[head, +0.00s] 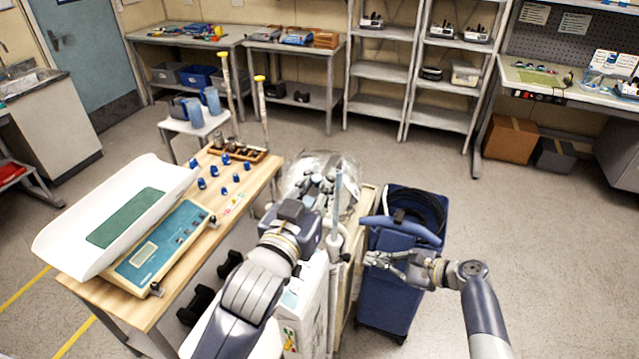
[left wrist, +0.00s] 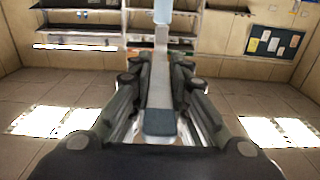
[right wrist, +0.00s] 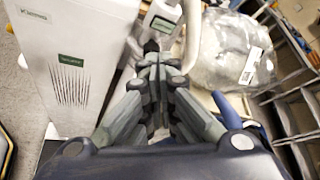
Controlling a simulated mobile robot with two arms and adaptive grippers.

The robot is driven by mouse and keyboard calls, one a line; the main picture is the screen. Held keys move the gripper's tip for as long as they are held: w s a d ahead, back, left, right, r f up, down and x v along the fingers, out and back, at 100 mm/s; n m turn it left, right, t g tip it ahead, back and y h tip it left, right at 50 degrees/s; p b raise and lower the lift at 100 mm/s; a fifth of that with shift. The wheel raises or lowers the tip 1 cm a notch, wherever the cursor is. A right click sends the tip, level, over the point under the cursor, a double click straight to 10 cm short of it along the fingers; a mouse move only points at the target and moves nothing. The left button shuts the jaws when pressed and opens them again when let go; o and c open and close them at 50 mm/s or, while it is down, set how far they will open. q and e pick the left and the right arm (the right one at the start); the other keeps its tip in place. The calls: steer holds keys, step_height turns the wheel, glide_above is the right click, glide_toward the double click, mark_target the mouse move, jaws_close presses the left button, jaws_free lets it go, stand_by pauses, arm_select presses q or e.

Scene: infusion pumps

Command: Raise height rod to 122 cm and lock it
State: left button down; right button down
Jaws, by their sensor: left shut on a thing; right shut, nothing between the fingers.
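The height rod (head: 338,190) is a thin pale blue upright bar on a white stand in the middle of the head view. My left gripper (head: 322,188) is at the rod's upper part. In the left wrist view its fingers close on both sides of the pale bar (left wrist: 162,12). My right gripper (head: 372,258) is shut and empty, lower and to the right of the rod, beside the stand's white column (head: 335,242). In the right wrist view its closed fingertips (right wrist: 154,62) are near a small white part with a green label (right wrist: 162,24). The height scale and lock cannot be made out.
A blue cart (head: 392,305) with a coiled black cable stands close on the right. A plastic-wrapped item (head: 310,168) is behind the rod. A wooden table (head: 245,185) with a baby scale (head: 125,215) stands on the left. The floor on the right is clear.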

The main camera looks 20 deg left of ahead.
mark_target(338, 255)
steer(key=shift+s+a+f, duration=0.2)
steer(key=shift+a, duration=0.8)
steer(key=shift+s+a+f, duration=0.15)
steer(key=shift+s+a, duration=0.1)
steer(key=shift+a, duration=0.8)
steer(key=shift+s+a+f, duration=0.2)
steer(key=shift+a, duration=0.8)
steer(key=shift+w+f, duration=0.2)
steer(key=shift+f, duration=0.05)
steer(key=shift+w+r, duration=0.1)
steer(key=shift+r, duration=0.05)
steer(key=shift+w+r, duration=0.2)
steer(key=shift+w, duration=0.2)
